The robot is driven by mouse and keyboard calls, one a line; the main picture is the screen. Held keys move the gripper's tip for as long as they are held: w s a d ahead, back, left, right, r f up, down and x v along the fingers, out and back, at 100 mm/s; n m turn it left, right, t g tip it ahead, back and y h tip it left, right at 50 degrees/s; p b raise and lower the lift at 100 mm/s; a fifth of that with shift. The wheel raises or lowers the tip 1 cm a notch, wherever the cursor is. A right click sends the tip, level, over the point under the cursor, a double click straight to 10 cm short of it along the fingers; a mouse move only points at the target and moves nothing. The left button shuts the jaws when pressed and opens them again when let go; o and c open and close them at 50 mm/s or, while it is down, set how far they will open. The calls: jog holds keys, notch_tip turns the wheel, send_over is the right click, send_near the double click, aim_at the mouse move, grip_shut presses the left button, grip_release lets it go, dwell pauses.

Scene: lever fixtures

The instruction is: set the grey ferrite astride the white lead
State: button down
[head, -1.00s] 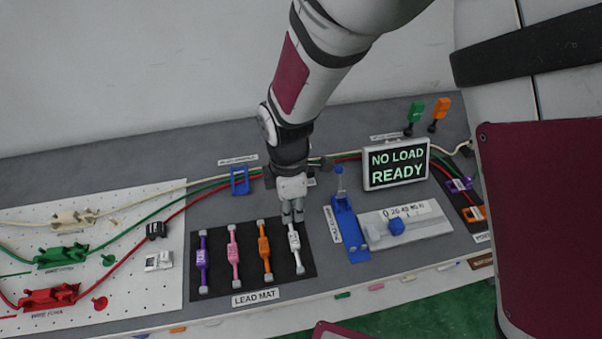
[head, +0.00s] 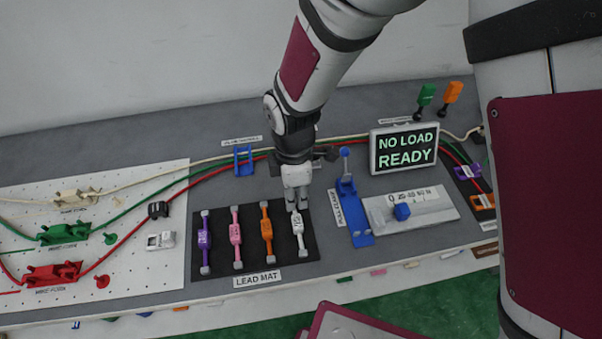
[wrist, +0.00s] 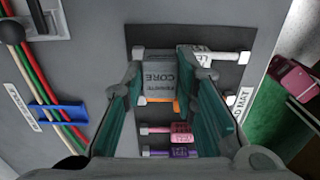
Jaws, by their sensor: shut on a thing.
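My gripper (wrist: 163,72) is shut on the grey ferrite (wrist: 160,72), a block lettered as a core, seen between the fingers in the wrist view. In the head view my gripper (head: 297,207) points down at the far end of the white lead (head: 300,240), and its fingers hide the ferrite. The white lead (wrist: 215,55) lies on the black lead mat (head: 220,268), its labelled middle beside the right finger in the wrist view. The ferrite is over or close beside the lead's far part; whether it touches or straddles it I cannot tell.
Orange (head: 267,236), pink (head: 236,238) and purple (head: 204,243) leads lie left of the white one. A blue fixture (head: 357,217) stands right of the mat, and a blue clip (head: 243,160) behind it. The screen (head: 404,149) reads "NO LOAD READY".

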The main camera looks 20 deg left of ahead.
jog(key=shift+f, duration=0.25)
jog(key=shift+f+b, duration=0.3)
jog(key=shift+b, duration=0.05)
jog(key=shift+f, duration=0.45)
dwell(0.4)
jog(key=shift+f+b, duration=0.35)
jog(key=shift+b, duration=0.1)
